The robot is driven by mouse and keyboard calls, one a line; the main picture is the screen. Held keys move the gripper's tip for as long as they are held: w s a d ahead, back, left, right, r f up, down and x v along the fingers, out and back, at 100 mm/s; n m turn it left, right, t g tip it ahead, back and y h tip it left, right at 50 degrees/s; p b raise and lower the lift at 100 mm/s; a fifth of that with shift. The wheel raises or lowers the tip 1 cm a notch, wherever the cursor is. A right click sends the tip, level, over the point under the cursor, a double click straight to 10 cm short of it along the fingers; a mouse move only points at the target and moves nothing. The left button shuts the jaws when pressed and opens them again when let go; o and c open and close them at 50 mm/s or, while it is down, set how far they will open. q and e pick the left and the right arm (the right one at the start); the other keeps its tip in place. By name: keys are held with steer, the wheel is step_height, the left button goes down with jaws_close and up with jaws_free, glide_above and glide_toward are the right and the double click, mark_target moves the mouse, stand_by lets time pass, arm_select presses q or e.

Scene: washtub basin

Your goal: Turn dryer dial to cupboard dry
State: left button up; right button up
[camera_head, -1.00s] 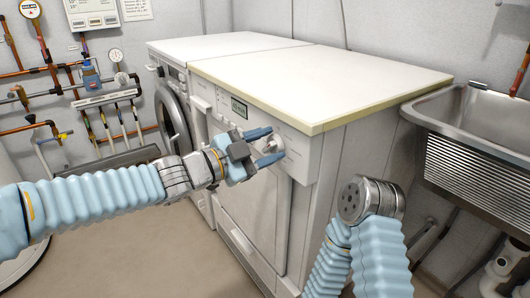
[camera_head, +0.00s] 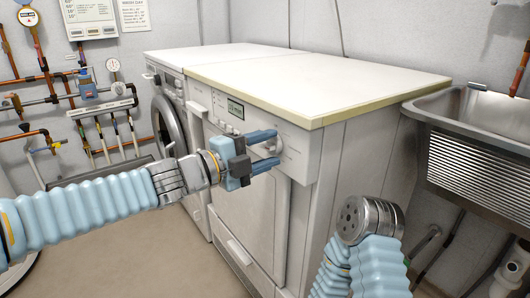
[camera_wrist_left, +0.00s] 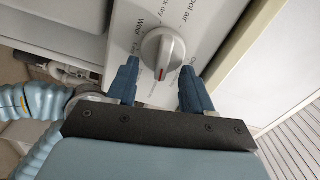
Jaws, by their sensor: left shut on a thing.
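The dryer (camera_head: 255,205) is the nearer white machine under the worktop, with a small display on its panel. Its round dial (camera_head: 273,144) sits at the right end of that panel. In the left wrist view the dial (camera_wrist_left: 163,47) is pale grey with a red mark on its lower end. Printed words such as "Wool" and "dry" ring it, partly cropped. My left gripper (camera_head: 277,147) is at the dial, its blue fingers (camera_wrist_left: 161,78) on either side of it and shut on it. My right arm shows at the lower right, but its gripper is not in view.
A second machine with a round door (camera_head: 168,125) stands to the left. A metal sink (camera_head: 470,115) is at the right. Pipes and gauges line the left wall. The white worktop (camera_head: 290,80) is bare, and the floor before the dryer is open.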

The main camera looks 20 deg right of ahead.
stand_by(0.4)
arm_select(q)
steer(key=o, duration=1)
steer(key=shift+o, duration=0.2)
steer(key=p+v, duration=0.1)
steer(key=v, duration=1.2)
steer(key=shift+a, duration=0.4)
